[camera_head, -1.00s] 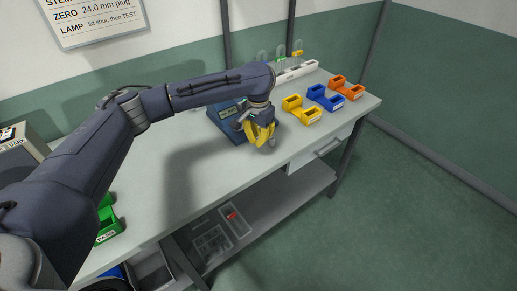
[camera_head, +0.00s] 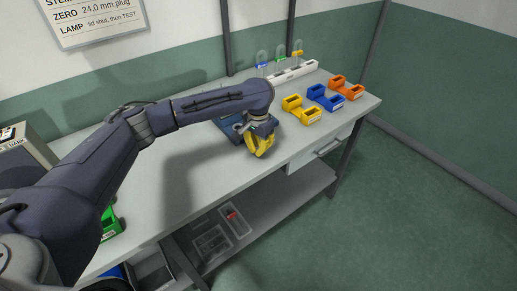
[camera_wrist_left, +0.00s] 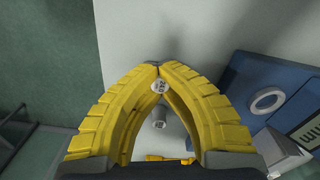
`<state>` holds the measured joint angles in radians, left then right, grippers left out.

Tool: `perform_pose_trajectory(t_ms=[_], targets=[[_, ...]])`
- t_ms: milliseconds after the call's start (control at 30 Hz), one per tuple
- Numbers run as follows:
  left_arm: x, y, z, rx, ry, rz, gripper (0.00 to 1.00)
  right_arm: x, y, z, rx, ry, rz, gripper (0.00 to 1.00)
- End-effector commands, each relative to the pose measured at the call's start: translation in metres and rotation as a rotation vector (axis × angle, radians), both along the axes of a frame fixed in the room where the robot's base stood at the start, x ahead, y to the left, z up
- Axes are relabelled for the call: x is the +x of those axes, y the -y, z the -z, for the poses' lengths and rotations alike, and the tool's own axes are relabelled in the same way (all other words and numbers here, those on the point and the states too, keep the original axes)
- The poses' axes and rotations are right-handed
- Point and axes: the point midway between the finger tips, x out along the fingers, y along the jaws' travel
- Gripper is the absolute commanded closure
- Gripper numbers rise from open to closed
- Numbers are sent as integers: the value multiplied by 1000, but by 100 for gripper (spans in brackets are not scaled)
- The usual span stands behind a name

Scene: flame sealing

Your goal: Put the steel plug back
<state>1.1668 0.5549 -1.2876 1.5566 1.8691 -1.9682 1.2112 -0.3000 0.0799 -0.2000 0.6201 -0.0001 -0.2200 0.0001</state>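My left gripper (camera_head: 259,154) is over the table's front part, just in front of the blue device (camera_head: 232,130). In the left wrist view its yellow fingers (camera_wrist_left: 158,66) meet at the tips. The device has a pale ring with an opening (camera_wrist_left: 268,100), to the right of and apart from the fingers. My right gripper is not in view.
Yellow (camera_head: 302,110), blue (camera_head: 325,98) and orange (camera_head: 346,88) bins stand to the right on the table. A white rack (camera_head: 295,72) with several tagged items is behind. A green bin (camera_head: 110,224) is at the front left. The table's front edge is close to my gripper.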

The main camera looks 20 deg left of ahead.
Motion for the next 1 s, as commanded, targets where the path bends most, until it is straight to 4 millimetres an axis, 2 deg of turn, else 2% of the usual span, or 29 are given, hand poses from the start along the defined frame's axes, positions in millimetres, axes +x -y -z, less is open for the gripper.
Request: perform_pose_trajectory(t_ms=[33,233,267,533,667,1000], targets=[[0,0,0,0,0,0,97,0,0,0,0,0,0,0],[0,0,0,0,0,0,74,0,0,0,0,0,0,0],[0,0,0,0,0,0,73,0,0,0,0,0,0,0],[0,0,-1,1,0,1,73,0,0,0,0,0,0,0],[1,-1,-11,2,3,2,73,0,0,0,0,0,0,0],[0,-1,-66,2,4,1,73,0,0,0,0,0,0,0]])
